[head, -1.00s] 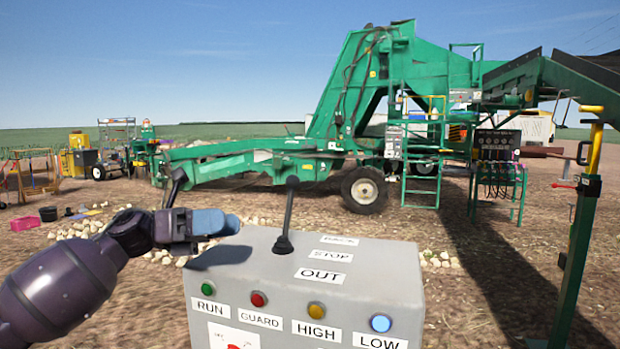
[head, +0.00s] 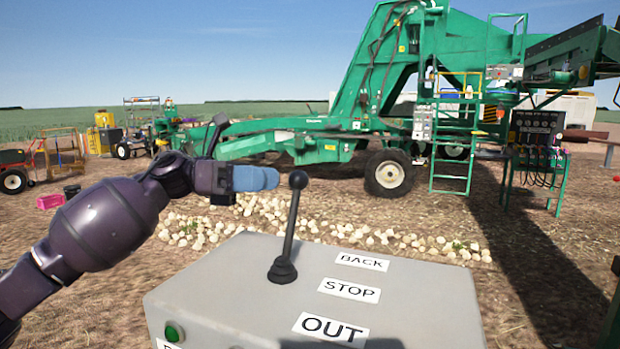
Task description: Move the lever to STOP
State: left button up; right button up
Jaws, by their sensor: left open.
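A black lever (head: 290,228) with a round knob stands on top of a grey control box (head: 225,285). It leans slightly to the right at its top. Labels beside it read BACK (head: 361,262), STOP (head: 349,290) and OUT (head: 330,328), from far to near. The lever's base lies left of the labels, roughly between BACK and STOP in height. My left gripper (head: 268,179) is open, with blue fingertips just left of the knob; a small gap shows between them in the picture. My right gripper is not in view.
Pale onions (head: 270,215) lie on the soil behind the box. The green elevator machine (head: 345,130) stands farther back. The air right of the lever is free.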

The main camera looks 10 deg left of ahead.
pick_arm(q)
jog(key=d+p, duration=0.1)
jog(key=d, duration=0.7)
jog(key=shift+d, duration=0.15)
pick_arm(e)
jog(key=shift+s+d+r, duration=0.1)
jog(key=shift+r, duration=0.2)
pick_arm(q)
jog(key=shift+w, duration=0.1)
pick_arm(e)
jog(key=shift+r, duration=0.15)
